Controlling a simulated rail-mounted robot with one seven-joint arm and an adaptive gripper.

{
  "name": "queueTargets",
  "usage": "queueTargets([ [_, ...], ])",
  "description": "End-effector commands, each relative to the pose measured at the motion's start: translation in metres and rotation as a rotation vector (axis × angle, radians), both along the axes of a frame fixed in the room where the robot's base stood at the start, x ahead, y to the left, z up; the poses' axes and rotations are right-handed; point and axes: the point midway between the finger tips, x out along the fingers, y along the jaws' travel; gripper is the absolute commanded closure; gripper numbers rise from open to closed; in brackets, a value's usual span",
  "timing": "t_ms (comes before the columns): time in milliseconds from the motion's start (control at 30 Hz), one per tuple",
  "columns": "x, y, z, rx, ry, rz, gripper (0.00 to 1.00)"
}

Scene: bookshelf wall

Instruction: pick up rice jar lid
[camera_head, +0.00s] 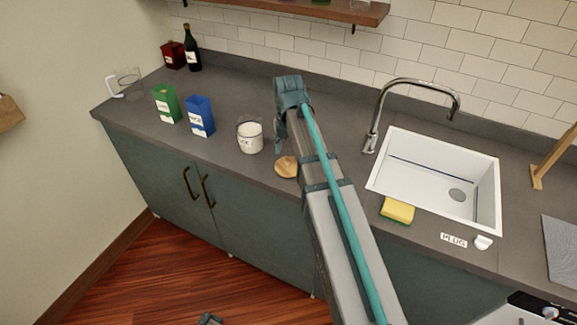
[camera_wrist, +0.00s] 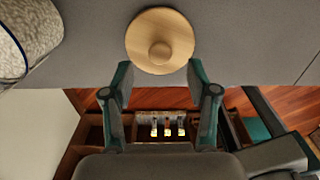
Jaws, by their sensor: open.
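The rice jar lid is a round light-wood disc with a knob (camera_head: 286,166), lying on the grey counter near its front edge, partly hidden by my arm. In the wrist view the whole lid (camera_wrist: 142,28) shows at top centre, knob facing the camera. My gripper (camera_wrist: 161,78) is open and empty, its two fingers spread just below the lid in that view, with no visible grasp. The rice jar (camera_head: 249,137), clear with white contents and a label, stands left of the lid; its side (camera_wrist: 27,38) fills the wrist view's top left corner.
Blue (camera_head: 200,116) and green (camera_head: 167,104) boxes, a glass pitcher (camera_head: 128,82), a dark bottle (camera_head: 192,48) and a red box (camera_head: 173,54) stand farther left. The white sink (camera_head: 430,180), faucet (camera_head: 373,125) and yellow sponge (camera_head: 397,211) are to the right.

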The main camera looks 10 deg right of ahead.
Motion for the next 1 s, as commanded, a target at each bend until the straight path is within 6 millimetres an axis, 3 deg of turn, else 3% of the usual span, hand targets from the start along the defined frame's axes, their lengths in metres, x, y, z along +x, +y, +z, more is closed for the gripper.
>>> queueTargets([
  [400, 0.000, -0.001, -0.041, 0.000, 0.001, 0.000, 0.41],
  [767, 0.001, -0.001, -0.048, 0.000, 0.000, 0.000, 0.41],
  [1000, 0.001, -0.001, -0.048, 0.000, 0.000, 0.000, 0.80],
])
